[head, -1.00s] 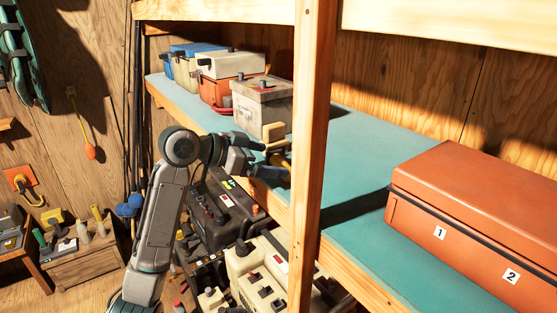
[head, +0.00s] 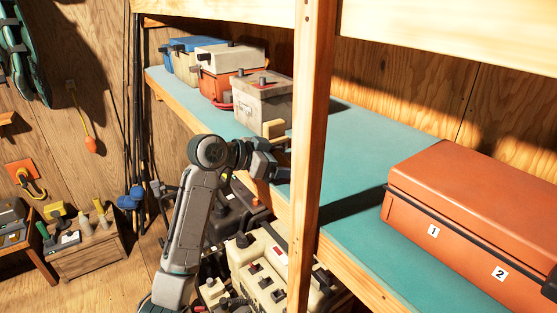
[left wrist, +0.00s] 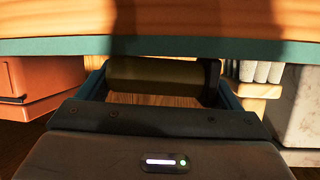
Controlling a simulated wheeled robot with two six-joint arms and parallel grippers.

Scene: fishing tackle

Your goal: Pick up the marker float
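My left gripper (head: 282,160) is at the front edge of the shelf, just left of the wooden post, with its fingers apart. In the left wrist view, a dark olive cylinder (left wrist: 160,80) lies crosswise between its two fingers, close to both. I cannot tell whether the fingers press on it, or whether it is the marker float. In the head view the cylinder is not clearly seen, and the post hides part of that area. An orange float-shaped thing (head: 91,145) hangs on the left wall. My right gripper is not in view.
The upright post (head: 312,130) stands right beside my left gripper. A grey box (head: 263,100) is behind it on the teal shelf (head: 370,135), and an orange case (head: 470,210) is to the right. Bulky cream equipment (head: 275,275) sits below. The mat between the boxes is mostly clear.

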